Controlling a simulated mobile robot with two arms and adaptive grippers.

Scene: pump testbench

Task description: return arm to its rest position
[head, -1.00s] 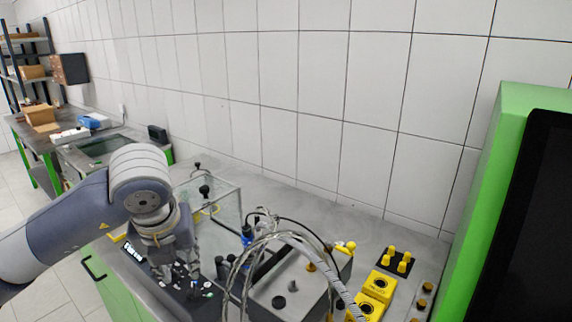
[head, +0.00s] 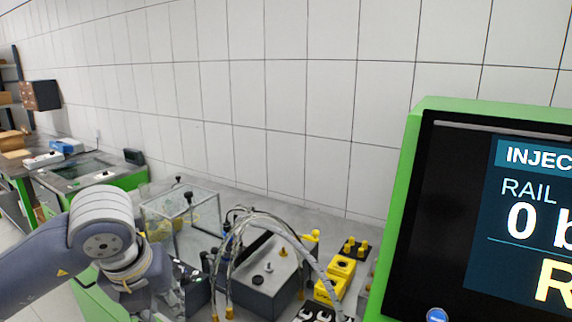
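My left arm (head: 100,232) comes in from the left, bent over the front edge of the bench. My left gripper (head: 165,311) hangs low at the bottom edge of the head view, in front of the dark control panel (head: 192,283). Its fingertips are small and partly cut off, so I cannot tell whether it is open or shut. Nothing clearly shows held in it. My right arm and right gripper are not in view.
A clear-walled box (head: 190,217) stands behind my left gripper. A grey pump unit (head: 268,290) with arching hoses (head: 232,250) and yellow blocks (head: 330,290) are to the right. A green-framed monitor (head: 408,180) with a lit screen fills the right side.

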